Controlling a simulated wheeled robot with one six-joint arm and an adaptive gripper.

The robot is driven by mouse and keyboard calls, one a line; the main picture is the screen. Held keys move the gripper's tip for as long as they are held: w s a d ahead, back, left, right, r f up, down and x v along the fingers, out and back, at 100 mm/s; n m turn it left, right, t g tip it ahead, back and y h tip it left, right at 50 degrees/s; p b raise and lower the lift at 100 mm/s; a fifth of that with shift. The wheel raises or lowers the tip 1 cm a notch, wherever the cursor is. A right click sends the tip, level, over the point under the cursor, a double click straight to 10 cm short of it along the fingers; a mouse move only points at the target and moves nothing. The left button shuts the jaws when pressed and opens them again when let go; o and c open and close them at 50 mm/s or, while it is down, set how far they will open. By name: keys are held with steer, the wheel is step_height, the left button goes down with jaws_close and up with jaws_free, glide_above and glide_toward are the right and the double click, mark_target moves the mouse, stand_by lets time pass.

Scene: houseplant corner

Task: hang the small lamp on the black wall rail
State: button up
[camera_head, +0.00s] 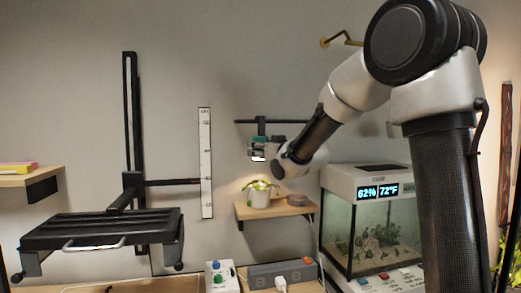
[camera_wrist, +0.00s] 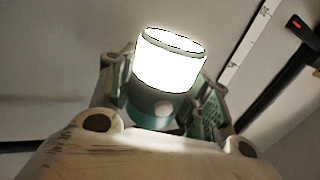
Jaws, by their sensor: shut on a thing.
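The small lamp (camera_wrist: 170,62) is a bright white cylinder with a teal base, lit, between the fingers of my gripper (camera_wrist: 160,100) in the wrist view. In the head view my gripper (camera_head: 265,148) is shut on the lamp (camera_head: 258,157), which shows as a small glowing patch just below the black wall rail (camera_head: 287,121). A dark upright piece crosses the rail right above the lamp. I cannot tell whether the lamp's hanger rests on the rail or is only in front of it.
A small shelf (camera_head: 249,212) below holds a potted plant (camera_head: 258,195) and a grey round object (camera_head: 298,200). A glass terrarium (camera_head: 384,235) stands to the right. A white scale strip (camera_head: 206,163) and a black wall-mounted rack (camera_head: 100,229) are to the left.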

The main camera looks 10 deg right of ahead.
steer(key=shift+f, duration=0.3)
stand_by(0.8)
steer(key=o, duration=1.2)
